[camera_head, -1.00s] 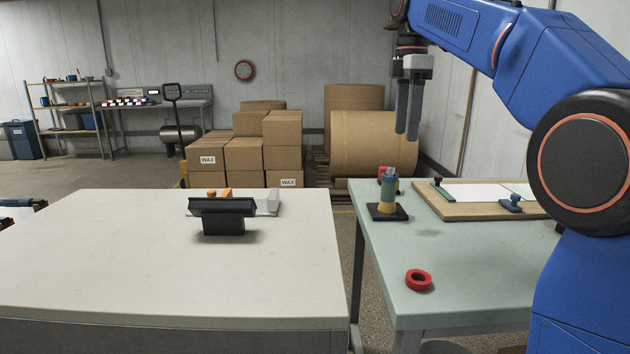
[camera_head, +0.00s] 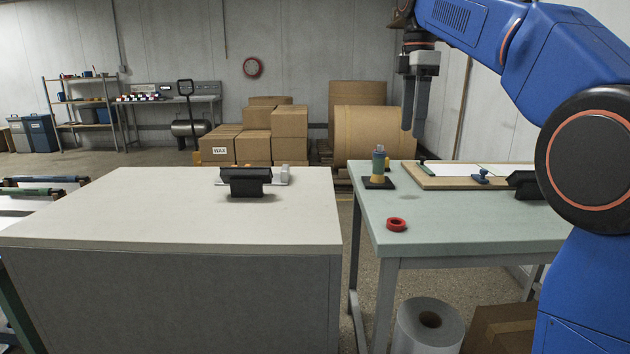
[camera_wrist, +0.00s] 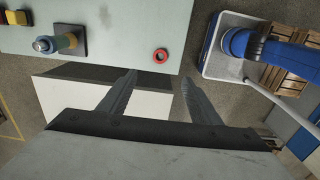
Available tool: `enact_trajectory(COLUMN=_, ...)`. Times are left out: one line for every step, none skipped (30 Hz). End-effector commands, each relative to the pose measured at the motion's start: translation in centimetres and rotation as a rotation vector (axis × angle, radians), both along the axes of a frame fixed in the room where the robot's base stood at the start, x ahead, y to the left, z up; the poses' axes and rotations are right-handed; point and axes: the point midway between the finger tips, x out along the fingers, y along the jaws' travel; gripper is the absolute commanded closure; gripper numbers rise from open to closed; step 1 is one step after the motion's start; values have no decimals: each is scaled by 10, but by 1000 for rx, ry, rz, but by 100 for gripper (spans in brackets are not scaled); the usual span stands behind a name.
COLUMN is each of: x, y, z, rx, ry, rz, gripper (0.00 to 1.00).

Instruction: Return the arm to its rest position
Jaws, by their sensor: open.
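My gripper (camera_head: 414,108) hangs down from my blue arm at the upper right in the head view, above the gap between the two tables and in front of the cardboard stack. Its two grey fingers are apart with nothing between them. In the wrist view, my gripper (camera_wrist: 158,88) shows both fingers spread and empty, with a table edge and the floor beyond. The fingers touch nothing that I can see.
A pale table (camera_head: 130,220) with a black device (camera_head: 246,183) stands left. A greenish table (camera_head: 455,225) holds a bottle on a stand (camera_head: 378,165), a red ring (camera_head: 396,224) and a framed board (camera_head: 450,182). A white roll (camera_head: 430,325) stands below.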

Motion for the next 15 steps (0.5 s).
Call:
enact_trajectory(x=-3, y=-1, z=-1, rx=0, ry=-3, rz=-11, gripper=42)
enact_trajectory(x=-4, y=-1, z=-1, rx=1, ry=-6, rz=-18, gripper=42)
enact_trajectory(x=-6, y=-2, z=-2, rx=1, ry=-9, rz=-28, gripper=42)
enact_trajectory(x=-7, y=-3, z=-3, rx=1, ry=-10, rz=-37, gripper=42)
enact_trajectory(x=-9, y=-3, z=-4, rx=2, ry=-12, rz=-45, gripper=42)
enact_trajectory(x=-11, y=-4, z=-5, rx=2, ry=-14, rz=-55, gripper=42)
enact_trajectory(x=-13, y=-5, z=-6, rx=2, ry=-17, rz=-64, gripper=42)
enact_trajectory(x=-14, y=-5, z=-7, rx=3, ry=-20, rz=-74, gripper=42)
enact_trajectory(x=-17, y=-6, z=-8, rx=4, ry=-24, rz=-87, gripper=42)
enact_trajectory(x=-19, y=-7, z=-9, rx=4, ry=-26, rz=-97, gripper=42)
enact_trajectory(x=-21, y=-7, z=-11, rx=5, ry=-28, rz=-109, gripper=42)
enact_trajectory(x=-24, y=-9, z=-12, rx=6, ry=-33, rz=-125, gripper=42)
enact_trajectory(x=-27, y=-9, z=-14, rx=7, ry=-37, rz=-138, gripper=42)
enact_trajectory(x=-30, y=-10, z=-16, rx=8, ry=-40, rz=-153, gripper=42)
enact_trajectory(x=-34, y=-12, z=-18, rx=9, ry=-45, rz=-173, gripper=42)
